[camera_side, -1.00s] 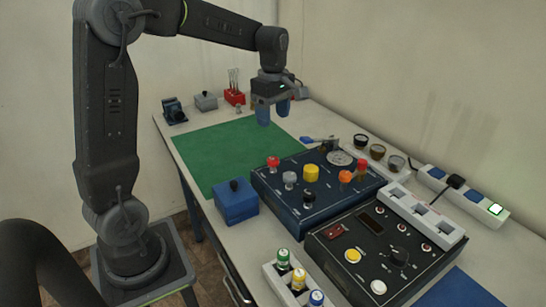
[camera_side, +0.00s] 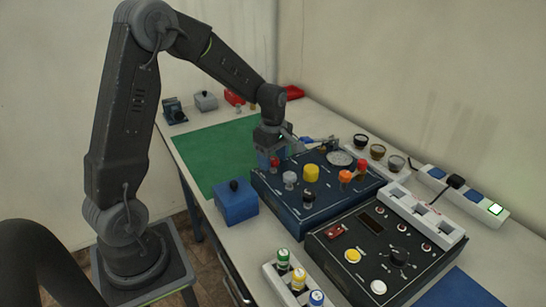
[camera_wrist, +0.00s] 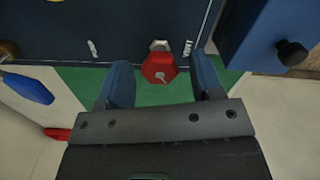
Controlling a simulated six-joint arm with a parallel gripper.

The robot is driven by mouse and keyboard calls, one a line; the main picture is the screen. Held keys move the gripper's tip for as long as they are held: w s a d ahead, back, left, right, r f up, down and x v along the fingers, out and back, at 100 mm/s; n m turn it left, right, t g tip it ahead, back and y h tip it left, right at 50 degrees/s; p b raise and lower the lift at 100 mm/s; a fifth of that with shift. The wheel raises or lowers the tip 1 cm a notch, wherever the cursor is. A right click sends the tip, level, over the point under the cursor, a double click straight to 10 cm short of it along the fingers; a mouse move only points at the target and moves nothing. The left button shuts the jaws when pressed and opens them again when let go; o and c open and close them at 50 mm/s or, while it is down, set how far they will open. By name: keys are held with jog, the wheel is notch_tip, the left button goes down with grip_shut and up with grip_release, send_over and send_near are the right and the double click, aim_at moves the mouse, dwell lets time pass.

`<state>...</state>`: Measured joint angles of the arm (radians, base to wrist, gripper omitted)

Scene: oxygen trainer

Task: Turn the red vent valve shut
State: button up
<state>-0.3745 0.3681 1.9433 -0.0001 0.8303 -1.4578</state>
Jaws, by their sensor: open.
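A red valve knob (camera_side: 275,163) stands on the back left corner of the dark blue panel (camera_side: 283,207), partly hidden by my gripper (camera_side: 270,155). In the wrist view the red knob (camera_wrist: 159,67) has a small pointer mark and a pale metal stem part behind it. My gripper (camera_wrist: 161,62) is open, with one blue finger on each side of the knob and a visible gap on both sides. Whether the fingertips are down at the knob's height is hard to tell. Another red knob (camera_side: 361,166) stands at the panel's right.
Yellow (camera_side: 311,173), grey (camera_side: 290,179) and orange (camera_side: 345,176) knobs share the panel. A blue box (camera_side: 236,202) with a black knob stands beside it, close to my gripper in the wrist view. A blue-handled tool (camera_wrist: 28,88) lies on the other side. The green mat (camera_side: 215,150) is clear.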

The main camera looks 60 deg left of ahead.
jog(key=shift+c, duration=0.3)
jog(key=c, duration=0.9)
jog(key=shift+o, duration=0.2)
